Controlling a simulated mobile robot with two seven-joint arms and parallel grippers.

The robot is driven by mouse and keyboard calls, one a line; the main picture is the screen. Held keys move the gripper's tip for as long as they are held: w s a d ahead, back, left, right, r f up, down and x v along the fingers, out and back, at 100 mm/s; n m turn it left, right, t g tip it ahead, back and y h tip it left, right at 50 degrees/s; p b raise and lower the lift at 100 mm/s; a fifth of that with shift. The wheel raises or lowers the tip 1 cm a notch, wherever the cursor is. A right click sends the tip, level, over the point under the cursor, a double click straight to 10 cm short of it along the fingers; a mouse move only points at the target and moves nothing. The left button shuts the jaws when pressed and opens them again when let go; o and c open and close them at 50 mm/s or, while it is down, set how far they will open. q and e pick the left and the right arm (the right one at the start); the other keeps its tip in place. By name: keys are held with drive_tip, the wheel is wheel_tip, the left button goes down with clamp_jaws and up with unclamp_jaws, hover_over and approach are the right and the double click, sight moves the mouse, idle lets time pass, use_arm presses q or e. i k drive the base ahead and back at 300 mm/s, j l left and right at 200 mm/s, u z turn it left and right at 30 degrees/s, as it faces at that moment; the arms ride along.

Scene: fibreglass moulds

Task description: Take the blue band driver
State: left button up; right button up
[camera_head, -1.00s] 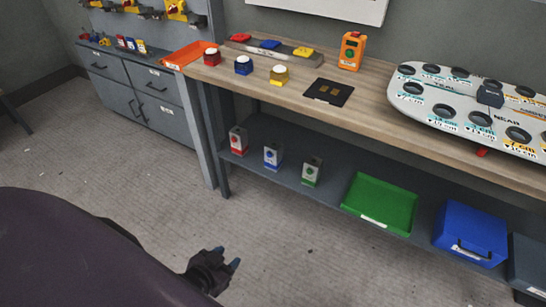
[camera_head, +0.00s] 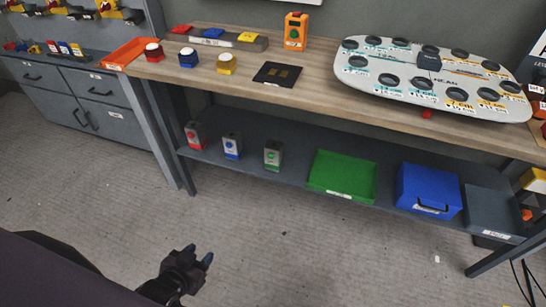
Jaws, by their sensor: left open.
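Several yellow-and-dark drivers (camera_head: 108,9) hang on the grey wall panel at the top left, partly cut off by the frame edge. They are too small for me to tell which one has a blue band. My left gripper (camera_head: 199,254) is open and empty, low over the floor at the bottom of the view. It is in front of the workbench and well apart from the drivers. My right gripper is not in view.
Grey drawers (camera_head: 45,80) stand left. The floor before them is clear.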

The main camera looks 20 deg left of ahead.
sight(235, 152)
drive_tip(key=i+u, duration=0.35)
drive_tip(key=i, duration=0.15)
drive_tip(key=i+l+u, duration=0.1)
drive_tip(key=i+u, duration=0.2)
drive_tip(key=i, duration=0.2)
